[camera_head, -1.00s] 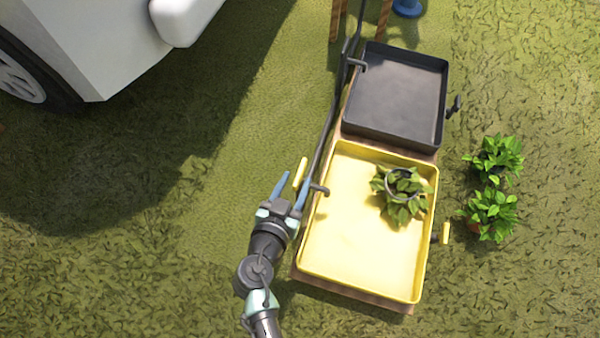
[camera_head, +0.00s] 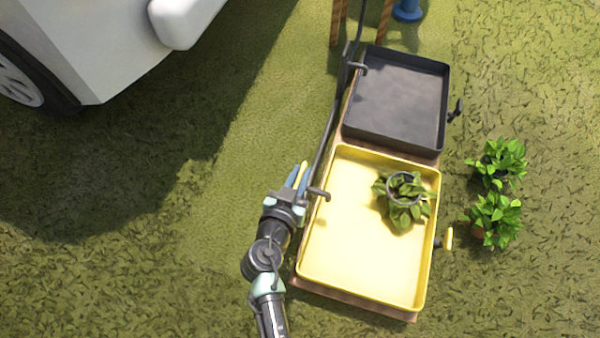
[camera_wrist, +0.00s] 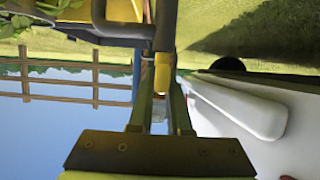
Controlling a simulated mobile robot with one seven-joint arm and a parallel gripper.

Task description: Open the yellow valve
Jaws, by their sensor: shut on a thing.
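The yellow valve handle (camera_head: 304,175) sticks out on the left side of the yellow tray (camera_head: 330,230), close to a grey pipe. My gripper (camera_head: 298,178) is shut on this handle, its blue fingers on either side of it. In the wrist view the yellow handle (camera_wrist: 162,72) stands between my gripper's fingers (camera_wrist: 160,95), with a dark grey pipe above it. The fingers partly hide the handle in the head view. A second yellow handle (camera_head: 449,238) is on the right side of the tray, away from my gripper.
Two plants (camera_head: 497,190) stand on the grass at right. A white vehicle (camera_head: 100,40) is at upper left, with open grass between.

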